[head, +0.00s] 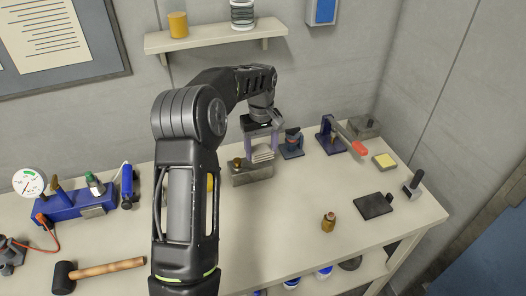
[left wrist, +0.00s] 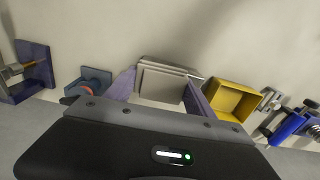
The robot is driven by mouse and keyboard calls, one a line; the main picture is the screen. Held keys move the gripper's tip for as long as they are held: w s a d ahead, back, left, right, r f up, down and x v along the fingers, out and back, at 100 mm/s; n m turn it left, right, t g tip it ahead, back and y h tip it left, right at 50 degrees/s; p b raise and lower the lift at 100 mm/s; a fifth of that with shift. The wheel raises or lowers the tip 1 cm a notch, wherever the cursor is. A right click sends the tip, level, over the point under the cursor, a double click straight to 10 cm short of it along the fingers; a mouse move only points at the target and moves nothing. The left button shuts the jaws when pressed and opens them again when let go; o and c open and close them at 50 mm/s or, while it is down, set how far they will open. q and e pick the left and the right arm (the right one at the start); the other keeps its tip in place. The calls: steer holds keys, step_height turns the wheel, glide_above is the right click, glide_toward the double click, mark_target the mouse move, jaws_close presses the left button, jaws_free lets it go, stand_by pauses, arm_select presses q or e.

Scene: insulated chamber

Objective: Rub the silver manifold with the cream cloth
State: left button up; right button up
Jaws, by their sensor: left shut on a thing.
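The silver manifold (head: 252,175) is a grey metal block on the workbench, with a small brass fitting on its left end. The cream cloth (head: 262,154) is a folded pad at the manifold's top right side and appears to touch it. My left gripper (head: 262,146) points down and is shut on the cloth. Most of the manifold is hidden in that view. My right gripper is not in view.
A blue clamp (head: 291,145) stands close right of the manifold, with a red-handled fixture (head: 334,137) beyond. A yellow bin (left wrist: 231,101) is close on the other side. A hammer (head: 100,271) and blue pump (head: 75,202) are left. The front centre bench is clear around a small bottle (head: 328,223).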

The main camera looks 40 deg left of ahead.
arm_select(q)
steer(key=shift+r, duration=1.3)
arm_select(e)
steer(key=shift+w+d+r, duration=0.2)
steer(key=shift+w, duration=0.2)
